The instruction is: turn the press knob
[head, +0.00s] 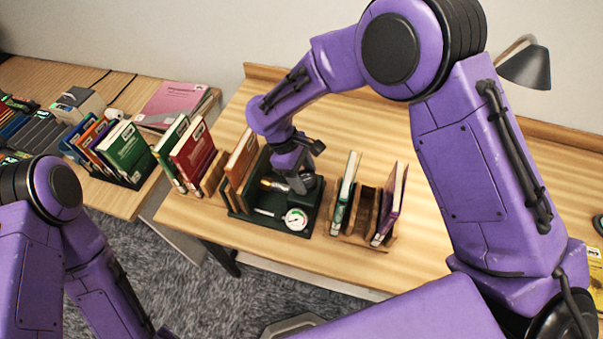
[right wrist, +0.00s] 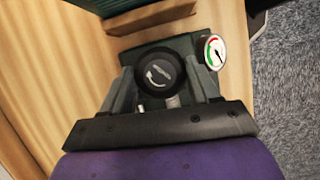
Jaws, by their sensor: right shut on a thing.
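The press is a dark green unit (head: 290,235) on the wooden table, with a round white gauge (head: 296,219) at its front; the gauge also shows in the right wrist view (right wrist: 215,53). In the right wrist view the black round press knob (right wrist: 164,73), marked with a white curved arrow, sits between the two fingers of my right gripper (right wrist: 166,88). The gripper is shut on the knob. In the head view my right gripper (head: 300,181) reaches down over the press and hides most of the knob. My left gripper is out of view; only my left arm shows.
A wooden rack (head: 361,235) with upright books stands right of the press. More books (head: 193,149) stand close on its left. A pink book (head: 172,104) and a book stand (head: 133,180) are on the left table.

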